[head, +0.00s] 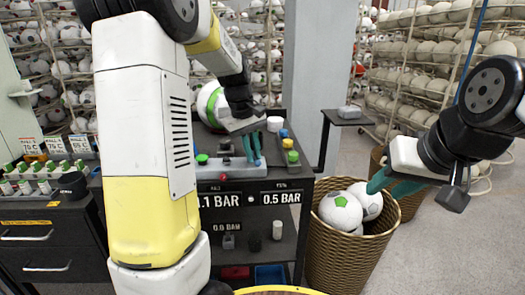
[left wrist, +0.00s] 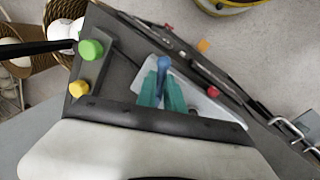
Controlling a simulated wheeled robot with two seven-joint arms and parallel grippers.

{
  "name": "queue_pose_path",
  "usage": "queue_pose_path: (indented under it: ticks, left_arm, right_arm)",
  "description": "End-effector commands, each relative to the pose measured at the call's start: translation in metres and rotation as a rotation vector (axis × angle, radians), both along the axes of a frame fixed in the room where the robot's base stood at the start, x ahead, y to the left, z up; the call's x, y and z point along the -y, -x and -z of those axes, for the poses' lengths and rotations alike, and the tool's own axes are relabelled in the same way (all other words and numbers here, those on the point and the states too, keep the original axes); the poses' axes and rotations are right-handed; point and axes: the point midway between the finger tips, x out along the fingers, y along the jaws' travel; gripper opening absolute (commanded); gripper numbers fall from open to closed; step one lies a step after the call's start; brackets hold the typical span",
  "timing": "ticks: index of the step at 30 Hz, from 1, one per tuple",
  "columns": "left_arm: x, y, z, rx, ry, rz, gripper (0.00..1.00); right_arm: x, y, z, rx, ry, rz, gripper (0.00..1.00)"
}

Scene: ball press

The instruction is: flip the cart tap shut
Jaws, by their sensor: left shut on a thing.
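The cart tap has a blue lever (left wrist: 163,66) on a light grey plate (left wrist: 205,103) on top of the dark cart. My left gripper (left wrist: 161,92) has its teal fingers on both sides of the blue lever and is shut on it. In the head view, my left gripper (head: 252,158) points down at the cart top, and the fingers largely hide the lever. A red knob (head: 223,177) sits on the plate's front side. My right gripper (head: 382,190) is empty over the ball basket, with its teal fingers apart.
A green button (left wrist: 91,49) and a yellow button (left wrist: 77,88) stand beside the tap. A ball (head: 212,104) sits at the cart's back. A wicker basket (head: 335,255) with balls stands right of the cart. A grey post (head: 305,85) rises behind it.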

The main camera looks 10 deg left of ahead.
Motion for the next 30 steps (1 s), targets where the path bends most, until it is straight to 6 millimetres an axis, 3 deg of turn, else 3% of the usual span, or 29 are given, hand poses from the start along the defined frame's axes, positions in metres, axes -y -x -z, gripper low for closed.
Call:
queue_pose_path:
  ticks: [12, 24, 30]
  left_arm:
    - [-0.001, 0.000, -0.001, 0.001, 0.000, 0.015, 0.00]
    - [-0.013, 0.003, -0.001, 0.002, 0.000, 0.333, 0.00]
    - [-0.013, 0.004, -0.001, 0.002, 0.000, 0.364, 0.00]
  right_arm:
    - [0.000, 0.000, 0.000, 0.000, 0.000, 0.000, 0.36]
    - [0.000, 0.000, 0.000, 0.000, 0.000, 0.000, 0.36]
    - [0.000, 0.000, 0.000, 0.000, 0.000, 0.000, 0.36]
